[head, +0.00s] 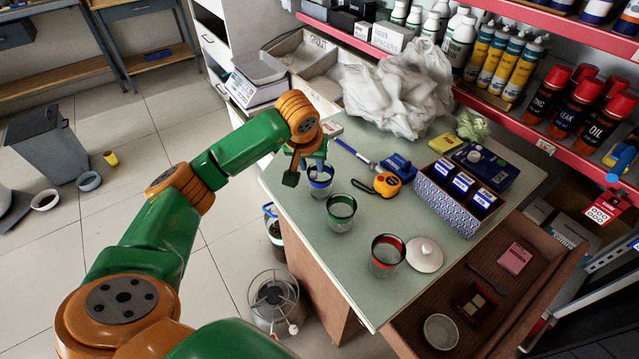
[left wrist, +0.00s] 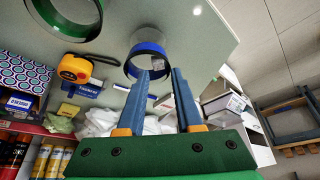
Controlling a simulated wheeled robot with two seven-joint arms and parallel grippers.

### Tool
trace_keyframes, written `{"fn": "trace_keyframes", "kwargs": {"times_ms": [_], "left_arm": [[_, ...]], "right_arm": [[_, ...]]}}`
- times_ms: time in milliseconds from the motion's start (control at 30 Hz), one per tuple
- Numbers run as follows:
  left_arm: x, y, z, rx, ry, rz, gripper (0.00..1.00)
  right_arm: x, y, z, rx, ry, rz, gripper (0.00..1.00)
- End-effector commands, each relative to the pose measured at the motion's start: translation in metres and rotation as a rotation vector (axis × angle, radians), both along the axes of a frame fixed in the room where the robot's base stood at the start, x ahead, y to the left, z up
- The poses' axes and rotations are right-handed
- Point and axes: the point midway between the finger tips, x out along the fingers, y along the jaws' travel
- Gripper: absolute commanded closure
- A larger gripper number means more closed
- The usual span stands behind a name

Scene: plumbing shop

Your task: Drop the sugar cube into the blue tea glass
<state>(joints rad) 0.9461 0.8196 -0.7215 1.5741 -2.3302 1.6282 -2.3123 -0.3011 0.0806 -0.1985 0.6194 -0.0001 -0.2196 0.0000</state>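The blue-rimmed tea glass (head: 320,187) stands upright near the table's left edge; it also shows in the left wrist view (left wrist: 149,62). My left gripper (head: 314,161) is just above and at this glass's rim. In the left wrist view its two blue fingers (left wrist: 162,73) are apart, with a gap between the tips and nothing visible in it. The fingertips overlap the glass's rim in that view; I cannot tell whether they touch it. I cannot make out a sugar cube at the fingers or in the glass. My right gripper is not in view.
A green-rimmed glass (head: 341,213), a red-rimmed glass (head: 386,256) and a white lid (head: 424,254) stand nearby. A tape measure (head: 386,184), a patterned box (head: 450,204) and a crumpled plastic bag (head: 400,92) lie behind. An open drawer (head: 415,340) holds small items.

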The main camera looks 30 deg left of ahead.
Motion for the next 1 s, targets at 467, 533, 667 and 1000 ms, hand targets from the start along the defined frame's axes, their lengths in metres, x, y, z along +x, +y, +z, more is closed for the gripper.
{"fn": "trace_keyframes", "kwargs": {"times_ms": [467,533,667,1000], "left_arm": [[-0.008,-0.003,0.022,0.002,-0.006,-0.001,0.50],[-0.014,-0.006,0.036,0.001,-0.005,-0.001,0.50],[-0.022,-0.009,0.057,0.000,-0.003,0.000,0.50],[-0.027,-0.011,0.065,0.000,0.001,-0.001,0.50]], "right_arm": [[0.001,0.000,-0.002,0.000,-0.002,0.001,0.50],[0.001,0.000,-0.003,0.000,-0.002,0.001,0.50],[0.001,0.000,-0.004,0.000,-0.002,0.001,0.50],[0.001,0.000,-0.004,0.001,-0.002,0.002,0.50]]}}
